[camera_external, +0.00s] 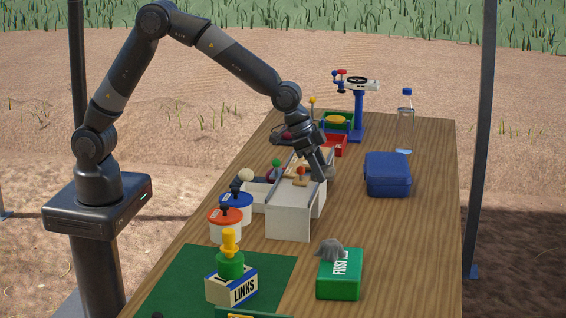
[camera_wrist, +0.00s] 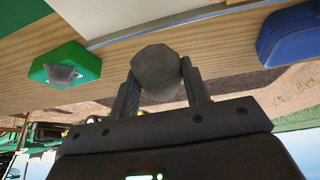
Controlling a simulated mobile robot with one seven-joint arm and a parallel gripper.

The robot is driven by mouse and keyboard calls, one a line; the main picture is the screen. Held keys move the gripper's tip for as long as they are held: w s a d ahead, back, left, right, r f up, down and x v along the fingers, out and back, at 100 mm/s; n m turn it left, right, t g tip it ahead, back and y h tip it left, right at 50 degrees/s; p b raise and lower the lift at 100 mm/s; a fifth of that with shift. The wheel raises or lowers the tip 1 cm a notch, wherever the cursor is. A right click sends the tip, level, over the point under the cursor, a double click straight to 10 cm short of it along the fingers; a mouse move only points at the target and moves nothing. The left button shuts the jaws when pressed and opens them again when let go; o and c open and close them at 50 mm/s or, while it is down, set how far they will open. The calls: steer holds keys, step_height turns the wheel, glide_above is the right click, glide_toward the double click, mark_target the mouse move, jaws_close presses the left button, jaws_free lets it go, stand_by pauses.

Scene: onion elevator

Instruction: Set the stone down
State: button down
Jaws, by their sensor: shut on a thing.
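A grey, faceted stone (camera_wrist: 158,70) sits between the two fingers of my gripper (camera_wrist: 160,85) in the wrist view. My gripper is shut on it, one finger on each side. In the external view my gripper (camera_external: 322,172) points down at the right side of the white open box (camera_external: 289,218), and a little of the stone (camera_external: 331,173) shows beside the fingertips. I cannot tell whether the stone touches the table (camera_external: 395,230).
A blue case (camera_external: 387,175) stands right of my gripper. Red-lidded (camera_external: 225,225) and blue-lidded (camera_external: 236,207) jars stand left of the white box. A LINKS box (camera_external: 232,286) is on the green mat (camera_external: 180,280). A bottle (camera_external: 405,103) stands at the back. Table between the white box and blue case is clear.

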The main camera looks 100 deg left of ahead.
steer(key=s+a+m+g, duration=0.2)
steer(key=s+m+g, duration=0.25)
steer(key=s, duration=2.65)
steer(key=shift+g+y, duration=0.3)
steer(key=shift+g, duration=0.05)
steer(key=shift+w+a+f, duration=0.45)
steer(key=shift+a+f, duration=1.3)
steer(key=shift+a, duration=0.05)
steer(key=shift+w+a+f, duration=0.4)
steer(key=shift+a+f, duration=1.3)
steer(key=shift+a, duration=0.05)
steer(key=shift+w+a+f, duration=0.45)
steer(key=shift+a+f, duration=1.3)
steer(key=shift+a, duration=0.05)
steer(key=shift+f, duration=0.3)
steer(key=c, duration=1.3)
jaws_free()
steer(key=shift+f, duration=0.1)
steer(key=o, duration=0.5)
